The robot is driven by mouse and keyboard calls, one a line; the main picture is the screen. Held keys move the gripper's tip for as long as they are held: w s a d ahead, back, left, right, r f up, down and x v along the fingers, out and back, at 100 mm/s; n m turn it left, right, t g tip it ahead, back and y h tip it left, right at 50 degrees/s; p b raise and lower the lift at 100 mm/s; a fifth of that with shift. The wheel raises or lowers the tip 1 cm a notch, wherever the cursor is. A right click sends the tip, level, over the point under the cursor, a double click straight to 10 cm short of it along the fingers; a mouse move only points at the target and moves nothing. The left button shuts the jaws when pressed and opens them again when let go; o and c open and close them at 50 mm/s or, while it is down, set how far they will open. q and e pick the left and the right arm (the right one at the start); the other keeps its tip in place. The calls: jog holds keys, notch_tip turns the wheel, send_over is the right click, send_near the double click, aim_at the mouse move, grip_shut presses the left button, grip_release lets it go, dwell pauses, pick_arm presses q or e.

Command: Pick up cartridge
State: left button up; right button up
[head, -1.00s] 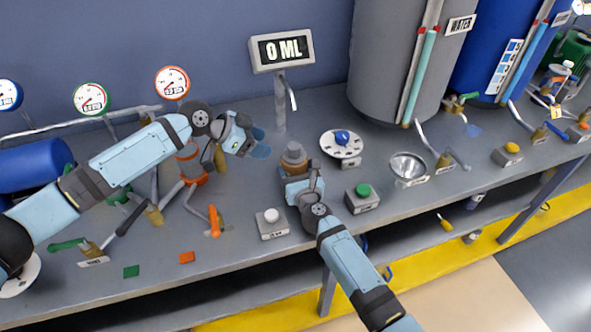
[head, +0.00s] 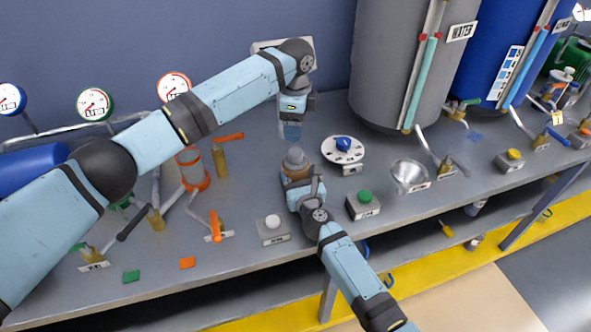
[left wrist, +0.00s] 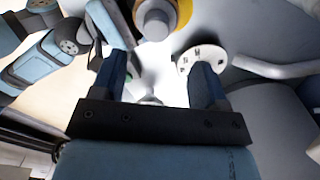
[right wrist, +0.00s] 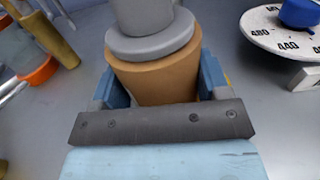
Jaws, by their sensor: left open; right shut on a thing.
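The cartridge (head: 296,164), an orange-brown body with a grey stepped cap, stands upright by the middle of the bench. It fills the right wrist view (right wrist: 152,72), and its cap shows at the top of the left wrist view (left wrist: 155,18). My right gripper (head: 297,183) is shut around its orange body, one finger on each side. My left gripper (head: 291,135) points down just above and behind the cap. Its fingers are apart with nothing between them in the left wrist view (left wrist: 160,85). I cannot tell whether the cartridge's base touches the bench.
A dial with a blue knob (head: 343,143) is right of the cartridge. Orange-handled valves (head: 215,226) stand left.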

aim_at(295, 152)
pick_arm(q)
notch_tip(295, 152, down, 4)
jog(key=shift+r, duration=0.25)
jog(key=shift+s+f, duration=0.15)
jog(key=shift+f, duration=1.25)
jog(key=shift+s+f, duration=0.1)
jog(key=shift+f, duration=1.25)
grip_shut()
jog(key=shift+r, duration=0.1)
notch_tip(295, 152, up, 10)
pick_arm(e)
jog(key=o, duration=1)
jog(key=shift+s, duration=0.1)
